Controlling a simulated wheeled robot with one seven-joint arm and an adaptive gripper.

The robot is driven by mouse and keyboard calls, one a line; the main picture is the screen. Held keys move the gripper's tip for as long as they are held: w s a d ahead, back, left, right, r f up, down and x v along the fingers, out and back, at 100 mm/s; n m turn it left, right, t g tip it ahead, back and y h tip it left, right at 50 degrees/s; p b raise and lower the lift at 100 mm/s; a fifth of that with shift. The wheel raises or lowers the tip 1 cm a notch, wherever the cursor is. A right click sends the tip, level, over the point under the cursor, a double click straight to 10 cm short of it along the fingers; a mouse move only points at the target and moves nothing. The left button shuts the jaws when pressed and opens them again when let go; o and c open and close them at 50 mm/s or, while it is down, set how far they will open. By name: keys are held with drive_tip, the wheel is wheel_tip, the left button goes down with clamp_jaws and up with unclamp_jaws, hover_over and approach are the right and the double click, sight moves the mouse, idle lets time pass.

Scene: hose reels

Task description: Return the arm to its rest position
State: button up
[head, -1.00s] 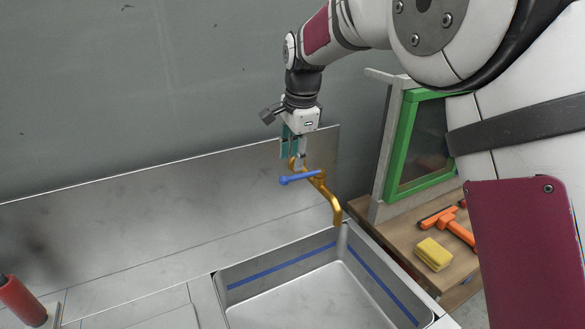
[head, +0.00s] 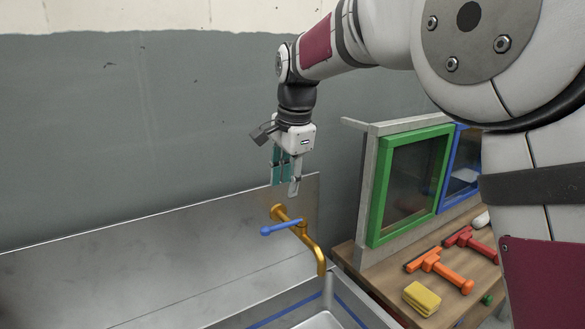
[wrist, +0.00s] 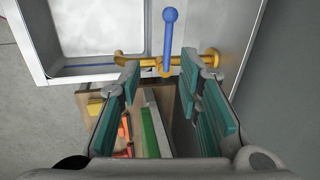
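My gripper (head: 286,182) hangs pointing down above the sink's back edge, in front of the grey wall. In the wrist view my gripper (wrist: 168,88) shows its two teal-padded fingers well apart with nothing between them. The brass tap (head: 312,250) with its blue lever (head: 281,227) is below the fingertips, with a visible gap in the head view. The brass tap (wrist: 208,60) and blue lever (wrist: 169,32) also show ahead of the fingers in the wrist view.
The metal sink (head: 268,312) and its splashback (head: 150,262) lie below and left. On the right, a wooden bench (head: 379,284) carries a yellow sponge (head: 422,298), orange and red squeegees (head: 440,270), and green-framed (head: 378,200) and blue-framed panes. The wall area left of my arm is clear.

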drive_tip(key=s+d+r+n+t, duration=0.1)
drive_tip(key=s+d+r+n, duration=0.2)
drive_tip(key=s+d, duration=0.5)
drive_tip(key=s+d+r+n+t, duration=0.1)
drive_tip(key=s+d+r+n, duration=0.15)
drive_tip(key=s+d, duration=0.55)
drive_tip(key=s+d+f+n, duration=0.2)
drive_tip(key=s+d+f, duration=0.1)
drive_tip(key=s, duration=0.5)
drive_tip(key=s+d+f+n+t+h, duration=0.1)
drive_tip(key=s+d+f+n, duration=0.2)
drive_tip(key=s, duration=0.4)
drive_tip(key=shift+s+d, duration=0.35)
drive_tip(key=shift+d, duration=0.25)
drive_tip(key=shift+f, duration=0.1)
